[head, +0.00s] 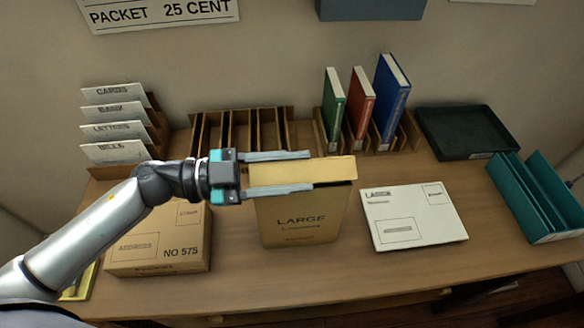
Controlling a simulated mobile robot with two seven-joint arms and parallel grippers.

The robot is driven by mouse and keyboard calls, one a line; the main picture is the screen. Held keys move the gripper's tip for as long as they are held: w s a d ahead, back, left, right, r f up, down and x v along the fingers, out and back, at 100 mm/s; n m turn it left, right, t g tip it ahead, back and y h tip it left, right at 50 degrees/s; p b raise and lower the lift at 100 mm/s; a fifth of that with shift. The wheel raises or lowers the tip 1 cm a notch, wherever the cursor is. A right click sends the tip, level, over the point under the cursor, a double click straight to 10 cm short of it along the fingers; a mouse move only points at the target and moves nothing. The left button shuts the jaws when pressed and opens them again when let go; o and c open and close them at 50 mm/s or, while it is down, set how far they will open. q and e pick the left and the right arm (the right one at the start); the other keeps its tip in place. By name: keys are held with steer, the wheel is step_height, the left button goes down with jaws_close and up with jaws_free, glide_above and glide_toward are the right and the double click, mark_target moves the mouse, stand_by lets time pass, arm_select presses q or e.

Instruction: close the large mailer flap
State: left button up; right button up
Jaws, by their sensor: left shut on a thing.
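The large mailer (300,222) is a brown upright packet marked LARGE, standing on the table near the middle. Its paler flap (335,169) shows at the top of the mailer, lying roughly level. My left gripper (311,171) reaches in from the left over the mailer's top, one finger along the far side of the flap and one along the near side. It is shut on the flap. The fingers and gripper body hide part of the flap and the mailer's upper left edge. My right gripper is not in view.
A brown NO 575 box (158,245) sits left, below my arm. A white mailer (413,217) lies right. Behind stand a wooden slotted rack (240,131), upright books (391,100), a dark tray (468,131) and a card sorter (118,120). A teal holder (540,197) is far right.

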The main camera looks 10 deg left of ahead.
arm_select(q)
jaws_close()
steer(key=shift+f, duration=0.1)
steer(key=m, duration=0.1)
steer(key=f+m, duration=0.1)
steer(key=shift+s+d+m, duration=0.1)
steer(key=shift+s+m, duration=0.25)
steer(key=shift+m, duration=0.05)
steer(key=shift+s+d+f+m+b, duration=0.15)
steer(key=shift+f+m, duration=0.1)
steer(key=shift+m, duration=0.4)
steer(key=shift+s+a+f+m+b, duration=0.1)
steer(key=shift+f+m, duration=0.15)
steer(key=shift+m, duration=0.45)
steer(key=shift+s+d+f+m+b, duration=0.15)
steer(key=shift+f+m, duration=0.1)
steer(key=shift+m, duration=0.4)
steer(key=shift+w+a, duration=0.1)
steer(key=o, duration=1.1)
jaws_free()
steer(key=shift+c, duration=0.2)
